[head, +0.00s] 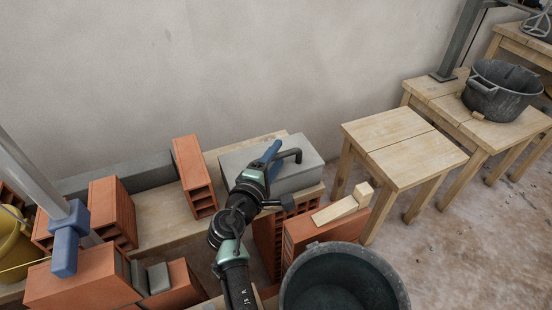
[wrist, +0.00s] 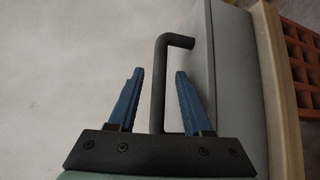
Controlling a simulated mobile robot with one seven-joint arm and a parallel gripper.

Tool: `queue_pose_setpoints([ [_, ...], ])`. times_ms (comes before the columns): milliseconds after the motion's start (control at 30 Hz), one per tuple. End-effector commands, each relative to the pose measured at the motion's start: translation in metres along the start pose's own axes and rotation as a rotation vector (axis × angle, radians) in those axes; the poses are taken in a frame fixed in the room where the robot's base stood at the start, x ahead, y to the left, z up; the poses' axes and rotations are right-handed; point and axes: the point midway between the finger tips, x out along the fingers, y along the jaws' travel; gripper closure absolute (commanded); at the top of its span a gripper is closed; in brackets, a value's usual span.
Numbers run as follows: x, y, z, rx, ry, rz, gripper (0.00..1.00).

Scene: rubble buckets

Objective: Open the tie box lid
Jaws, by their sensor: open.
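The tie box (head: 312,178) is a grey box on the wooden plank by the wall, and its lid looks closed. A black bent handle (head: 290,154) stands out at its top. My gripper (head: 271,151) has blue fingers and is at the box top, just left of the handle's bend. In the wrist view my gripper (wrist: 158,73) is open, with the black handle bar (wrist: 159,85) showing between its two fingers. I cannot tell whether the fingers touch the bar. The box (wrist: 236,70) fills the right side there. My arm hides part of the box's left side.
Bricks (head: 195,175) stand left of the box. A brick with a wooden piece (head: 340,210) on it and a dark bucket (head: 345,255) are in front. A wooden table (head: 400,145) stands right, with a black tub (head: 500,90) on another table beyond.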

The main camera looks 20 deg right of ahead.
Motion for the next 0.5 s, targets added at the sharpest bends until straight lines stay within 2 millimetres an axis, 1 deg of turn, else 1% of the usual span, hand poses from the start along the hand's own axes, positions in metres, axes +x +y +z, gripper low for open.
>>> queue_pose_setpoints([
  [267, 0.0025, 0.0003, 0.0005, 0.001, -0.001, 0.0, 0.5],
  [300, 0.0024, 0.0002, 0.0004, 0.001, -0.001, 0.0, 0.52],
  [367, 0.0024, 0.0002, 0.0004, 0.001, -0.001, 0.0, 0.63],
  [500, 0.0022, 0.0002, 0.0003, 0.001, -0.001, 0.0, 0.88],
])
